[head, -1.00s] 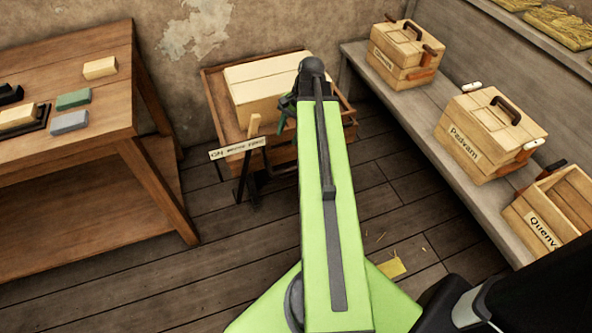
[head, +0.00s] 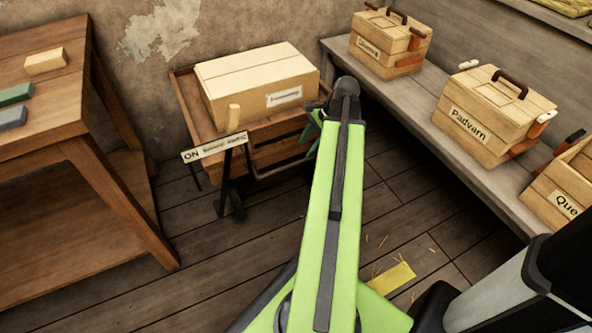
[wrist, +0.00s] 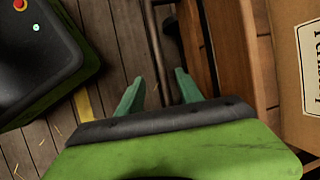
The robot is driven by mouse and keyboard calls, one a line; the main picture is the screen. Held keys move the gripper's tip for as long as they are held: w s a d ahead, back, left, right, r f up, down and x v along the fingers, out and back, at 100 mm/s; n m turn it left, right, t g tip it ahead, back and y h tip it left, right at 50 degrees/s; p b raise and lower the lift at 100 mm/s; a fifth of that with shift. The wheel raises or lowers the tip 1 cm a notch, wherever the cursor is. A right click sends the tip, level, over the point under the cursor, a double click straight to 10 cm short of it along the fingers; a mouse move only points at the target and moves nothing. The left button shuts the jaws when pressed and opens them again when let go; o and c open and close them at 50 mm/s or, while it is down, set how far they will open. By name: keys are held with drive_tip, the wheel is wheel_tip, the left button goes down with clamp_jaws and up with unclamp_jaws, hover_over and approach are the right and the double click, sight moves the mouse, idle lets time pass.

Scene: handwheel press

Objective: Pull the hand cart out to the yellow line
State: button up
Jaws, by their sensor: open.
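The hand cart (head: 190,104) is a low brown wooden cart against the back wall, with a large pale box (head: 250,85) on it. A thin dark bar (head: 270,172), seemingly its handle, runs low along its front. My gripper (head: 311,137) is at the cart's front right corner. In the wrist view my gripper (wrist: 158,88) is open with green fingers, and the bar (wrist: 155,40) shows between them; I cannot tell whether it lies at their depth. The yellow line (head: 393,278) is a short floor mark at front right; it also shows in the wrist view (wrist: 88,112).
A sign on a dark stand (head: 216,148) and a small wooden post stand before the cart. A wooden table (head: 75,150) is at left. A grey bench (head: 400,110) with several labelled wooden boxes runs along the right. The plank floor (head: 215,275) in front is clear.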

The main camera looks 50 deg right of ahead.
sight(295, 163)
drive_tip(key=b+x, duration=0.5)
drive_tip(key=x, duration=0.2)
drive_tip(key=shift+f+b, duration=0.3)
drive_tip(key=shift+f, duration=0.15)
drive_tip(key=shift+w+a+f+b, duration=0.3)
drive_tip(key=shift+f+b, duration=0.2)
drive_tip(key=shift+b, duration=0.05)
clamp_jaws()
idle(0.4)
